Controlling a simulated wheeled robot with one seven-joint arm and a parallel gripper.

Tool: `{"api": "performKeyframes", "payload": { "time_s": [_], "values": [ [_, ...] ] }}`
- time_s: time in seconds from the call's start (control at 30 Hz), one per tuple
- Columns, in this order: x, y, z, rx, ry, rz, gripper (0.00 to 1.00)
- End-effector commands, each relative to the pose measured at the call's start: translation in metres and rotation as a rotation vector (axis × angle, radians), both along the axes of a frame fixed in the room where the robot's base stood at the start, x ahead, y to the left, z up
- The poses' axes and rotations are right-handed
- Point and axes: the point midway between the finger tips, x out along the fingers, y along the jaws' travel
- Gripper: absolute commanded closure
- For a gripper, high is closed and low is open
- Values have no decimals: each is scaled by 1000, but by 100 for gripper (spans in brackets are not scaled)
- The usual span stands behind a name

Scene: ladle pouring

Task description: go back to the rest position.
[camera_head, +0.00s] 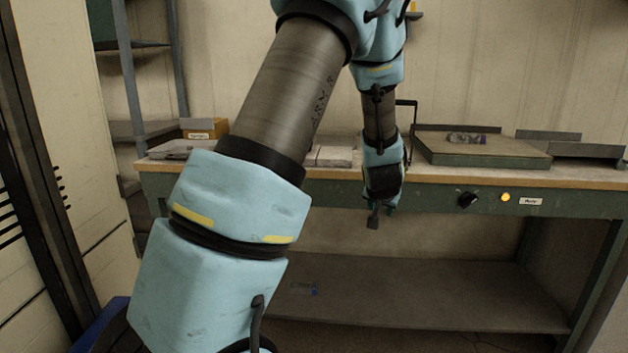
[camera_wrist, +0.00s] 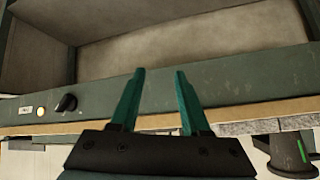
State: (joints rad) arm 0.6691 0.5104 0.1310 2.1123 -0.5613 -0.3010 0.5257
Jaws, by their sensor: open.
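My gripper (camera_wrist: 160,74) shows in the wrist view with its two green fingers apart and nothing between them. The fingers stand against the green front panel of the workbench. In the head view my arm reaches to the bench (camera_head: 590,181), and its far end hangs in front of the bench's front edge. No ladle can be made out in either view.
The green bench front has a black knob (camera_head: 467,200) and a lit yellow lamp (camera_head: 505,197). A flat tray (camera_head: 485,150) sits on the bench top at right. A cardboard box (camera_head: 205,127) stands at left. A lower shelf (camera_head: 430,290) is mostly bare.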

Motion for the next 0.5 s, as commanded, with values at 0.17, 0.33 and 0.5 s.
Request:
{"api": "performKeyframes", "payload": {
  "time_s": [0.17,0.33,0.5],
  "values": [
    [-71,111,8,-51,286,118,54],
    [-141,178,8,-39,479,222,54],
    [-201,225,10,-9,613,320,54]
  ]
}}
